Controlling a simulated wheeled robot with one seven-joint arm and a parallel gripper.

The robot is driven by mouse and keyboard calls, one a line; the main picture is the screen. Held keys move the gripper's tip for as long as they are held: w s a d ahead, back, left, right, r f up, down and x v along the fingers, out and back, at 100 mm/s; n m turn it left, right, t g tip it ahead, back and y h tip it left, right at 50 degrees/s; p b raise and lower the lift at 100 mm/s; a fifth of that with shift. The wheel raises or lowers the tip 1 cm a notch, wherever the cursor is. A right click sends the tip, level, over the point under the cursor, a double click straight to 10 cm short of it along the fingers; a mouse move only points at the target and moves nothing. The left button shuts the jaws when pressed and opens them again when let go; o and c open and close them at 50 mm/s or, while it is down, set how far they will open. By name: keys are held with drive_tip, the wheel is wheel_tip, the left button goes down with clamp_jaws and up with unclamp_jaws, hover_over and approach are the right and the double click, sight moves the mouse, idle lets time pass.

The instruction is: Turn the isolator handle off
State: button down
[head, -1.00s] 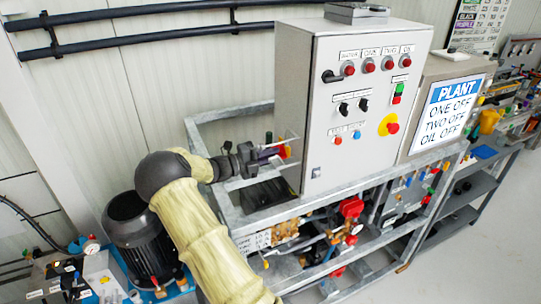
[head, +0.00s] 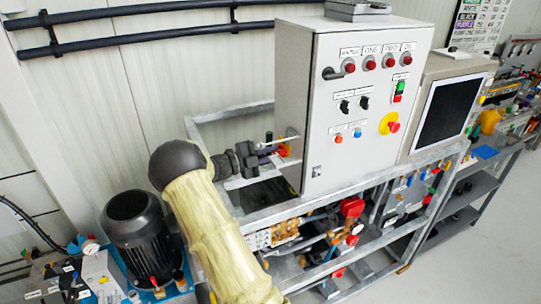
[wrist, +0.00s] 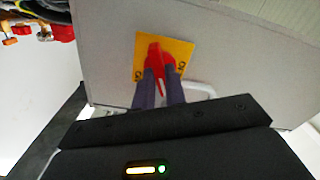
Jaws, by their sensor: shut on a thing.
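The isolator handle (wrist: 155,56) is red and sits on a square yellow plate (wrist: 180,50) on the side wall of the grey control cabinet. In the wrist view my gripper's (wrist: 162,78) two dark fingers are closed around it, and they hide part of it. The handle runs roughly up and down in that picture, with a slight tilt. Small dark marks show on the plate beside the fingers. In the head view my gripper (head: 272,152) reaches the left side of the cabinet (head: 345,160), and the red handle (head: 284,151) is only partly visible.
A galvanised frame (head: 240,213) surrounds the cabinet base, below and beside my gripper. A black motor (head: 138,235) stands at lower left. A dark screen (head: 447,112) is right of the cabinet. Clear floor (head: 480,250) lies at lower right.

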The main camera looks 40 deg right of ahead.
drive_tip(key=shift+n+p, duration=2.25)
drive_tip(key=shift+n, duration=4.25)
drive_tip(key=c, duration=1.4)
unclamp_jaws()
drive_tip(key=shift+c, duration=0.2)
drive_tip(key=shift+a, duration=0.1)
